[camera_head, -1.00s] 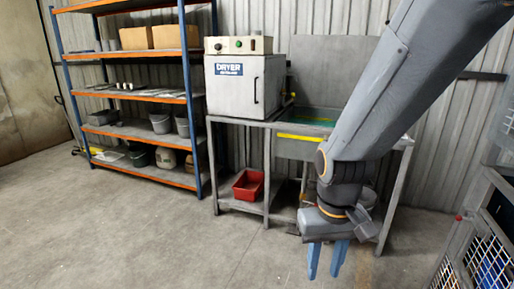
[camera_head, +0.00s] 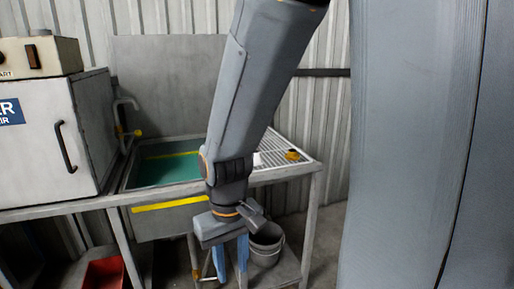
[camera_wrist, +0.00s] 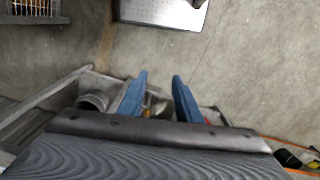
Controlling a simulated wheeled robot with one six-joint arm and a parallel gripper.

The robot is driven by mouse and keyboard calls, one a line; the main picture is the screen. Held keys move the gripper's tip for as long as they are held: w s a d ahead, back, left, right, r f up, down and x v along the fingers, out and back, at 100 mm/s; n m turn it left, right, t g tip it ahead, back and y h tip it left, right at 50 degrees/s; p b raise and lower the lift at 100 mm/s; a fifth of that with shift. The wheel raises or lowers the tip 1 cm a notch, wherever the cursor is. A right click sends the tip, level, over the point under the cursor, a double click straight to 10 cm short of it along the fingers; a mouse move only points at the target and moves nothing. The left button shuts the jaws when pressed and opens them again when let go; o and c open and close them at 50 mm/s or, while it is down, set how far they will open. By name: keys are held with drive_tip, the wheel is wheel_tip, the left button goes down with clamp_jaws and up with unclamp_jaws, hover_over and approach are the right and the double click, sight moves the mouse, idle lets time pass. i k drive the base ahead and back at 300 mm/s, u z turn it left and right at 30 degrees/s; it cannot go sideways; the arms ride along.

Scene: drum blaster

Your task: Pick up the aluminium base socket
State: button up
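I cannot make out the aluminium base socket for certain in either view. A small amber-and-dark piece (camera_head: 292,155) sits on the slatted drainboard (camera_head: 285,168) right of the sink, with a small white piece (camera_head: 257,159) beside my arm; their material is unclear. My gripper (camera_head: 232,268) hangs pointing down in front of the sink bench, its blue fingers apart and nothing visible between them. In the wrist view the fingers (camera_wrist: 160,77) are also spread, with the floor and bench legs beyond them.
The sink (camera_head: 165,170) holds green liquid. The dryer (camera_head: 60,140) stands at left, above a red tub (camera_head: 104,273). A grey bucket (camera_head: 266,246) stands under the drainboard. A large grey surface close to the head camera hides the right third.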

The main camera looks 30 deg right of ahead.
sight(257, 159)
drive_tip(key=z, duration=0.25)
drive_tip(key=i, duration=1.15)
drive_tip(key=z, duration=0.2)
